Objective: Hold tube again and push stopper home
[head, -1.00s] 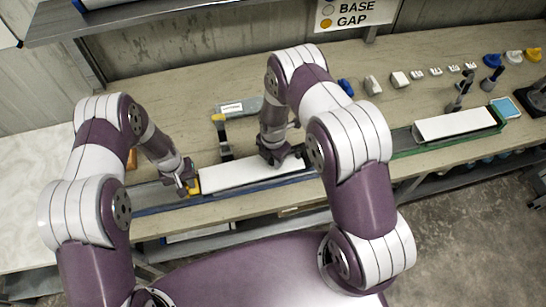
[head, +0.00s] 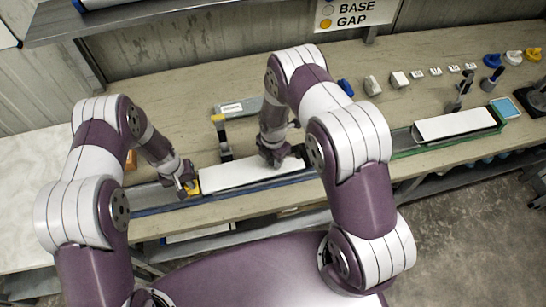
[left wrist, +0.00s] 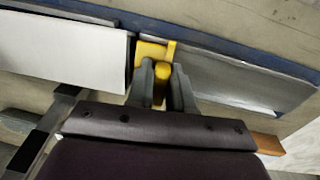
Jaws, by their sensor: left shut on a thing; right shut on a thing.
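A white tube (head: 245,173) lies lengthwise in a blue-edged channel on the bench in the head view. A yellow stopper (head: 194,186) is at its left end. My left gripper (head: 187,188) is shut on the stopper; in the left wrist view its fingers (left wrist: 162,90) close on the stopper's yellow grip (left wrist: 161,75). The stopper stands at the end of the tube (left wrist: 65,58) in that view; a narrow dark gap shows between them. My right gripper (head: 275,158) is shut on the tube near its right end; its fingertips are partly hidden by the arm.
A second white tube (head: 455,124) lies in a green-edged channel at right. A black post with a yellow top (head: 220,130) stands behind the first tube. The grey channel left of the stopper is empty.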

